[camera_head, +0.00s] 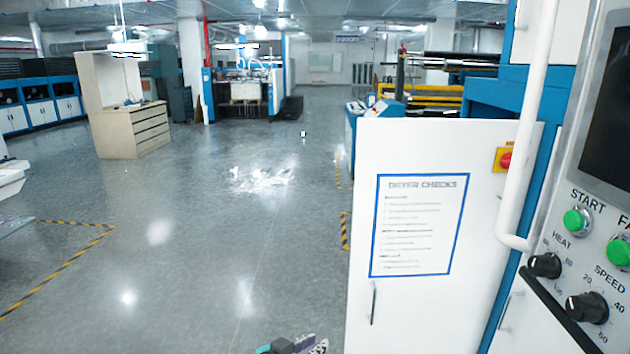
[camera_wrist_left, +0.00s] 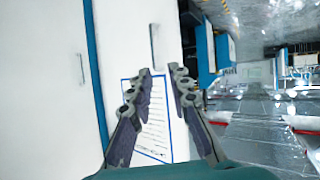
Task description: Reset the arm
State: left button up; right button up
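My left gripper (camera_head: 304,345) just shows at the bottom edge of the head view, low in front of the white cabinet door (camera_head: 420,170). In the left wrist view its two dark fingers (camera_wrist_left: 161,72) stand apart with nothing between them. Behind them is the white door with a blue-framed sheet (camera_wrist_left: 155,118) and a handle. In the head view the sheet (camera_head: 419,225) reads "DRYER CHECKS". My right gripper is in neither view.
On the right, a control panel (camera_head: 582,275) carries green buttons, black knobs and a screen, beside a white pipe (camera_head: 525,130). A red button on yellow (camera_head: 505,160) sits near the door. A wooden drawer unit (camera_head: 135,130) stands far left. Open grey floor (camera_head: 200,230) lies left of the door.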

pick_arm(q)
jog(key=s+a+f+n+g+y, duration=0.1)
jog(key=s+a+f+n+y, duration=0.1)
jog(key=s+a, duration=0.6)
jog(key=s+a+f+n+g+y, duration=0.2)
jog(key=s+a+y, duration=0.3)
jog(key=s+a, duration=0.4)
jog(key=shift+s+a+f+n, duration=0.15)
jog(key=shift+a+f+n, duration=0.15)
jog(key=shift+f+n, duration=0.45)
jog(key=shift+r, duration=0.2)
